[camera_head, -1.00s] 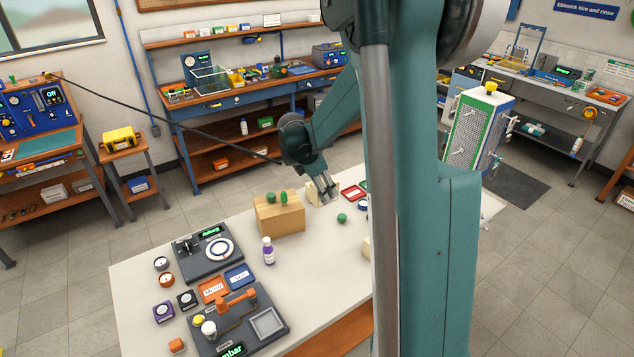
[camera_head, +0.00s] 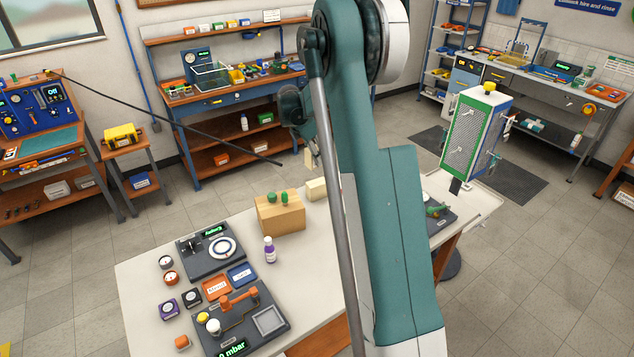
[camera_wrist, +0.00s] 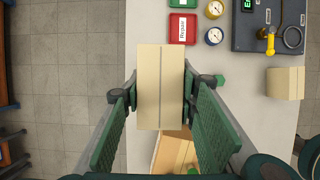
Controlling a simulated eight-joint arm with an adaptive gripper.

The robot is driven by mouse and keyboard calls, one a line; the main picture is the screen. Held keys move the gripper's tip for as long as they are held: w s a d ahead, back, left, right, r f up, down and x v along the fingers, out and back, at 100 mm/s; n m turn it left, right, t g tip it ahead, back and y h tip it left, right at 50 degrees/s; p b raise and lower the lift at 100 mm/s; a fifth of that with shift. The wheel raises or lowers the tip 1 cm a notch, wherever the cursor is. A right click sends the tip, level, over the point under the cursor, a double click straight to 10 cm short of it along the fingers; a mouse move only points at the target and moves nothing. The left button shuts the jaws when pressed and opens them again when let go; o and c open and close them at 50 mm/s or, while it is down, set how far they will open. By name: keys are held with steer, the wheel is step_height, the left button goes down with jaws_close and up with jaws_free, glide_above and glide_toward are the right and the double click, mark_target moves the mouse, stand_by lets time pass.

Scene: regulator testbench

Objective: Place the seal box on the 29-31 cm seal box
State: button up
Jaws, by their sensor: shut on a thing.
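In the wrist view, a cream seal box (camera_wrist: 160,88) sits between the fingers of my gripper (camera_wrist: 159,84), which is shut on it. In the head view my gripper (camera_head: 309,150) is raised above the far side of the bench, partly behind my own arm, with a small pale piece at its end. Below it a cream box (camera_head: 316,188) stands on the bench next to a wooden block. In the wrist view the held box hides what lies directly beneath it. Another beige box (camera_wrist: 285,83) stands on the bench to the right.
The wooden block (camera_head: 280,213) carries green knobs. A green ball (camera_wrist: 220,80) lies beside the right finger. A red tray (camera_wrist: 183,28), gauges (camera_wrist: 214,36) and a dark console (camera_wrist: 268,25) stand farther up. My arm hides much of the bench's right part in the head view.

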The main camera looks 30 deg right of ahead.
steer(key=shift+w+d, duration=0.2)
steer(key=shift+w, duration=0.15)
steer(key=shift+f, duration=0.15)
glide_toward(321, 180)
steer(key=shift+s+d+f, duration=0.15)
steer(key=shift+d, duration=0.55)
steer(key=shift+f, duration=0.1)
steer(key=shift+f+p, duration=0.35)
steer(key=shift+f, duration=1.45)
steer(key=shift+f, duration=0.2)
steer(key=o, duration=0.9)
steer(key=shift+r, duration=0.25)
